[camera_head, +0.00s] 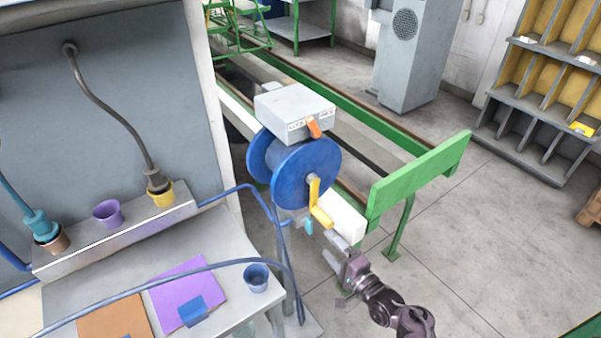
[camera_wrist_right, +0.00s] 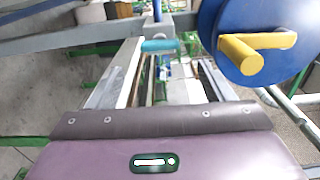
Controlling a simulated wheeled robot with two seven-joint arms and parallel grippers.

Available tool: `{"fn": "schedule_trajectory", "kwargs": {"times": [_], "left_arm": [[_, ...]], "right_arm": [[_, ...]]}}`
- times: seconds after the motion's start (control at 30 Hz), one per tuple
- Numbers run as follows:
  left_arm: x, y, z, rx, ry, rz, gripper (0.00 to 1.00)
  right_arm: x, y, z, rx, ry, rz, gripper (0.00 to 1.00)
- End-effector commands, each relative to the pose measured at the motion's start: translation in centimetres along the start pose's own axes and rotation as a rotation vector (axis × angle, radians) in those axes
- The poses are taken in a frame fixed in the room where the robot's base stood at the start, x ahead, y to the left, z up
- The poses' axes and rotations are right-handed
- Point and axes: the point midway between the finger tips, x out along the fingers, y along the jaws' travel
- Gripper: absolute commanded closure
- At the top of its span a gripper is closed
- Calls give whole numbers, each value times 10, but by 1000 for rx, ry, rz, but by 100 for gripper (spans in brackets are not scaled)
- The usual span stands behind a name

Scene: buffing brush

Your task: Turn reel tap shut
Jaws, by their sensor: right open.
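The blue hose reel (camera_head: 305,170) stands on a post, with a yellow crank (camera_head: 317,203) on its side. A small teal tap handle (camera_head: 308,226) sits just below the reel. In the right wrist view the teal handle (camera_wrist_right: 158,45) lies crosswise near the left fingertip, beside the yellow crank (camera_wrist_right: 255,55). My right gripper (camera_head: 332,252) is open, just below and right of the handle, with its fingers pointing at it. The gap between the fingers (camera_wrist_right: 170,65) looks empty. I cannot tell whether the fingertips touch the handle. My left gripper is not in view.
A grey box with an orange lever (camera_head: 313,127) sits above the reel. A green barrier (camera_head: 420,180) stands to the right. The workbench (camera_head: 100,285) at left carries cups and coloured sheets. A blue hose (camera_head: 200,265) crosses it. Open floor lies at right.

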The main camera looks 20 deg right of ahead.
Motion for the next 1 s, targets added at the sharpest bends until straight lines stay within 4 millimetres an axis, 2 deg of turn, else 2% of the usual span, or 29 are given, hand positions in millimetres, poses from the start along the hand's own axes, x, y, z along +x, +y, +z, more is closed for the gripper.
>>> {"fn": "schedule_trajectory", "kwargs": {"times": [0.13, 0.23, 0.27, 0.37, 0.4, 0.47, 0.5, 0.57, 0.6, 0.67, 0.7, 0.77, 0.8, 0.9, 1.0], "left_arm": [[0, 0, 0, 0, 0, 0, 64], [3, 0, 0, 0, 0, 0, 64], [4, 0, 0, 0, 0, 0, 64], [7, 0, 1, 0, 0, 0, 64], [9, 0, 1, 0, 0, 0, 64], [11, 0, 1, 0, 0, 0, 64], [12, 0, 1, 0, 0, 0, 64], [15, 0, 1, 0, 0, 0, 64], [16, 0, 1, 0, 0, 0, 64], [18, 1, 2, 0, 0, 0, 64], [20, 1, 2, 0, 0, 0, 64], [22, 1, 2, 0, 0, 0, 64], [23, 1, 2, 0, 0, 0, 64], [26, 1, 2, 0, 0, 0, 64], [28, 1, 2, 0, 0, 0, 64]], "right_arm": [[0, 5, 1, -6, 1, 11, 25], [-4, 33, 7, -51, 0, 73, 25], [-7, 46, 10, -75, 1, 104, 25], [-22, 107, 25, -190, -18, 249, 25], [-32, 135, 32, -247, -35, 317, 25], [-50, 177, 44, -337, -72, 423, 25], [-65, 203, 52, -398, -103, 491, 25], [-90, 241, 63, -490, -160, 594, 25], [-108, 264, 70, -550, -204, 659, 25], [-139, 298, 81, -640, -280, 754, 25], [-161, 319, 88, -700, -337, 814, 25], [-196, 347, 97, -789, -431, 902, 25], [-221, 364, 102, -846, -499, 956, 25], [-282, 397, 111, -975, -672, 1072, 25], [-334, 417, 115, -1073, -831, 1154, 25]]}}
